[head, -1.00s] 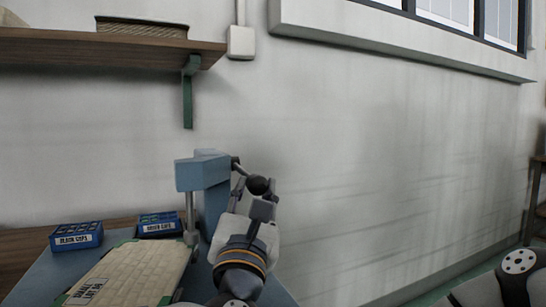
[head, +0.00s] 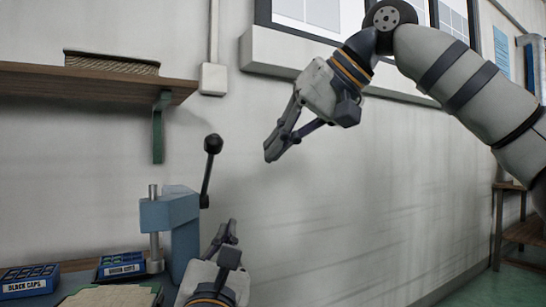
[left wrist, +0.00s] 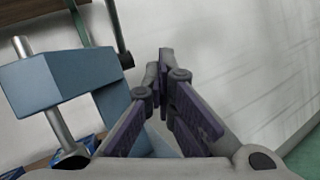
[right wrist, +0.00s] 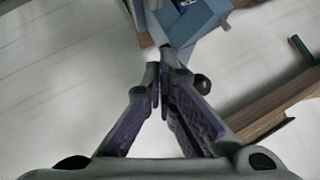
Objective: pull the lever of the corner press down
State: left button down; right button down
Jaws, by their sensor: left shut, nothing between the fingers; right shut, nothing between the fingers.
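The corner press (head: 180,222) is a blue block with a metal ram (head: 154,230) at its left. Its lever (head: 207,180) points up from the right side and ends in a black knob (head: 213,144). The press and lever rod also show in the left wrist view (left wrist: 60,78). My left gripper (head: 226,230) is shut and empty, low and just right of the press, below the knob. My right gripper (head: 272,152) is shut and empty, right of the knob and apart from it. In the right wrist view the knob (right wrist: 202,84) shows beside the fingers.
A wooden shelf (head: 90,83) on a green bracket (head: 158,125) is on the wall at upper left. Blue cap boxes (head: 30,280) (head: 121,265) and a pale tray panel (head: 115,296) lie left of the press. The wall to the right is clear below the window ledge.

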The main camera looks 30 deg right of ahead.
jog(key=w+a+f, duration=0.4)
jog(key=f, duration=0.4)
jog(key=shift+w, duration=0.25)
dwell(1.0)
pick_arm(q)
jog(key=c, duration=1.2)
grip_release()
